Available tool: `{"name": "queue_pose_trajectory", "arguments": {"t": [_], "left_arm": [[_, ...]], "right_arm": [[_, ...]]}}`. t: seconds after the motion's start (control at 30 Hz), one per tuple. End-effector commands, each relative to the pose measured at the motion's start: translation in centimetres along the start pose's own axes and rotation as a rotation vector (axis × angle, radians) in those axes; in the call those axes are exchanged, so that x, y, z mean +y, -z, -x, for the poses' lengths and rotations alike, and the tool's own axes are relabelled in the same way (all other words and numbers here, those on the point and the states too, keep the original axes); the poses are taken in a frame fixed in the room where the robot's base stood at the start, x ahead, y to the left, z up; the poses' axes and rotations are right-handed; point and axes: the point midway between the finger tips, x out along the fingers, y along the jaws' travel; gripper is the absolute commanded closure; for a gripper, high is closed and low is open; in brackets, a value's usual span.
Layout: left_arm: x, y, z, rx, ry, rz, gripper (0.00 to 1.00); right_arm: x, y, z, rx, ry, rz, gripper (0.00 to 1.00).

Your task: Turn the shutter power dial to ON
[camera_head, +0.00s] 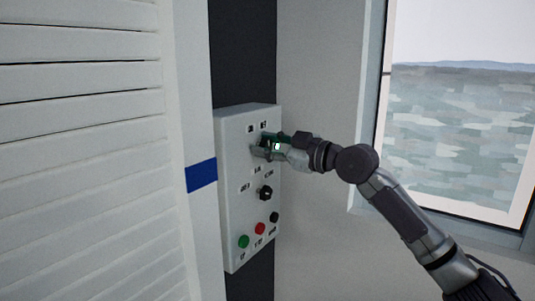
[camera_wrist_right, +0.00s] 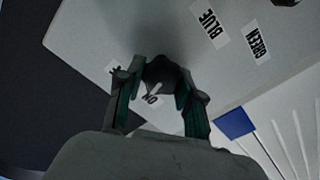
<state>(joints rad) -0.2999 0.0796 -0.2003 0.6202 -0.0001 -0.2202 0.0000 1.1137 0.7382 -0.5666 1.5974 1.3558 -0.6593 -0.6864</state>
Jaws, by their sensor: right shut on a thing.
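A white control box (camera_head: 238,205) is mounted on the wall beside the shutter. My right gripper (camera_head: 264,147) is at its upper part, reaching in from the right, and hides the upper dial in the head view. In the right wrist view, the dark dial (camera_wrist_right: 161,73) sits between the two fingers of the right gripper (camera_wrist_right: 160,84), which are shut on it. A pale mark on the dial points roughly toward a label (camera_wrist_right: 150,100) that seems to read ON. Another label beside the left finger is partly hidden. My left gripper is not in view.
A second black dial (camera_head: 265,193) sits lower on the box; BLUE (camera_wrist_right: 208,23) and GREEN (camera_wrist_right: 256,43) labels show in the wrist view. Below are green (camera_head: 243,241), red (camera_head: 259,228) and black (camera_head: 274,217) buttons. White shutter slats (camera_head: 80,160) fill the left; a window (camera_head: 455,130) is right.

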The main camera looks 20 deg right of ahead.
Motion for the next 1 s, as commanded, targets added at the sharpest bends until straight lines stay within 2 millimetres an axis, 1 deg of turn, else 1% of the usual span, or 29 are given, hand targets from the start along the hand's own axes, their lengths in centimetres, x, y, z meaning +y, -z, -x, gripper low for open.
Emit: {"name": "queue_pose_trajectory", "arguments": {"t": [0.03,0.1,0.4,0.63,1.0], "left_arm": [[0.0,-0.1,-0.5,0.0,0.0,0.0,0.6],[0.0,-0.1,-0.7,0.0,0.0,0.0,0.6],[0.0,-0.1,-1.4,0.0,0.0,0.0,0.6],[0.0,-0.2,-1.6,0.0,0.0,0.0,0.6],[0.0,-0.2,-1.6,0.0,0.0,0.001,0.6]], "right_arm": [[-0.2,-0.2,0.0,0.0,0.0,0.037,0.98],[-0.2,-0.2,0.0,0.0,0.0,0.09,0.98],[-0.2,-0.1,0.0,-0.001,0.001,0.252,0.98],[-0.2,-0.1,0.0,-0.001,0.001,0.305,0.98],[-0.2,0.0,0.0,-0.001,0.001,0.317,0.98]]}}
